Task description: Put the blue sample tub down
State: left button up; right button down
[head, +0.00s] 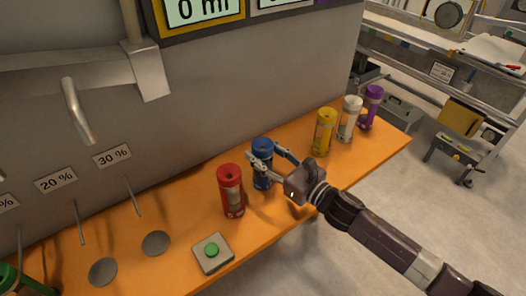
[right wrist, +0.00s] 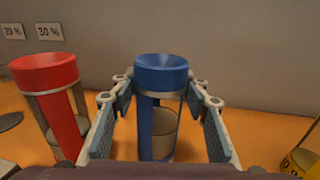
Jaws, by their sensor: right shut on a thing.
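The blue sample tub (head: 262,172) stands upright at the orange bench, between the red tub and the yellow tub. It has a blue funnel-shaped top and a clear side with pale contents, seen in the right wrist view (right wrist: 160,125). My right gripper (head: 264,154) reaches in from the right and is shut on the blue tub, one finger on each side. I cannot tell whether the tub's base touches the bench (head: 185,207). My left gripper is not in view.
A red tub (head: 231,190) stands close on the left. Yellow (head: 324,132), white (head: 349,118) and purple (head: 371,106) tubs stand to the right. A green button box (head: 212,253) sits near the front edge. Grey discs (head: 156,243) lie below the percentage labels. A grey wall rises behind.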

jog(key=c, duration=1.5)
grip_release()
jog(key=shift+f, duration=0.1)
jog(key=shift+c, duration=0.2)
jog(key=o, duration=0.4)
jog(key=shift+o, duration=0.2)
jog(key=shift+r, duration=0.2)
jog(key=b+v, duration=0.3)
jog(key=v, duration=0.9)
jog(key=shift+b, duration=0.4)
jog(key=shift+d, duration=0.1)
